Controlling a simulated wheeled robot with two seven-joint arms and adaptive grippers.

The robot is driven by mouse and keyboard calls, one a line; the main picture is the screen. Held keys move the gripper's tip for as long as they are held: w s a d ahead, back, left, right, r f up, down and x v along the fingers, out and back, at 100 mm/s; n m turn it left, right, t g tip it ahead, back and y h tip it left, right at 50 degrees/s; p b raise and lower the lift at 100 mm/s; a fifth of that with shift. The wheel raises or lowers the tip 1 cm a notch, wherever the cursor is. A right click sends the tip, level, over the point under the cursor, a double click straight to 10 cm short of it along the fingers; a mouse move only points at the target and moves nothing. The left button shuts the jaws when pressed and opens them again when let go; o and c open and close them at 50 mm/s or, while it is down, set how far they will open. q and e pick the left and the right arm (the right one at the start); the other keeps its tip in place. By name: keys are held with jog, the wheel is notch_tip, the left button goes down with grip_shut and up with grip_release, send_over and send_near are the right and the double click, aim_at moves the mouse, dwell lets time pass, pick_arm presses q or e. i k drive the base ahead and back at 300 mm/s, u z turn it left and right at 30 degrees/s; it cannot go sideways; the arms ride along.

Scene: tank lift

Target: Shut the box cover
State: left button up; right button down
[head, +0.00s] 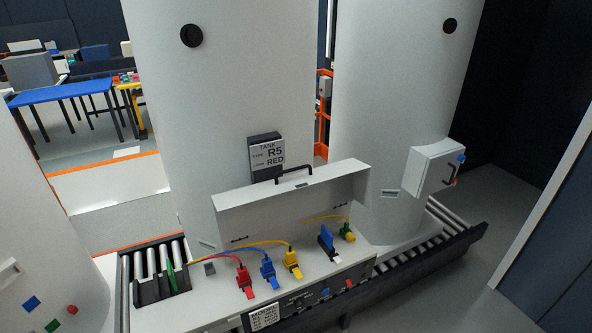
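The white box (207,315) stands low in front of the middle tank. Its cover (290,200) is open, raised at the back of the box and leaning near the tank. A blue lever-like part (327,240) stands between the yellow and green ones. Neither of my grippers is in view.
A right tank (395,90) carries a closed-looking white box (431,168). Roller conveyors (455,222) run beneath. A blue table (62,93) stands far back left. Dark floor (490,270) is clear at right.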

aim_at(240, 213)
jog(key=z, duration=0.05)
jog(key=k, duration=0.45)
jog(key=u, duration=0.8)
jog(key=i, duration=0.95)
jog(key=z, duration=0.55)
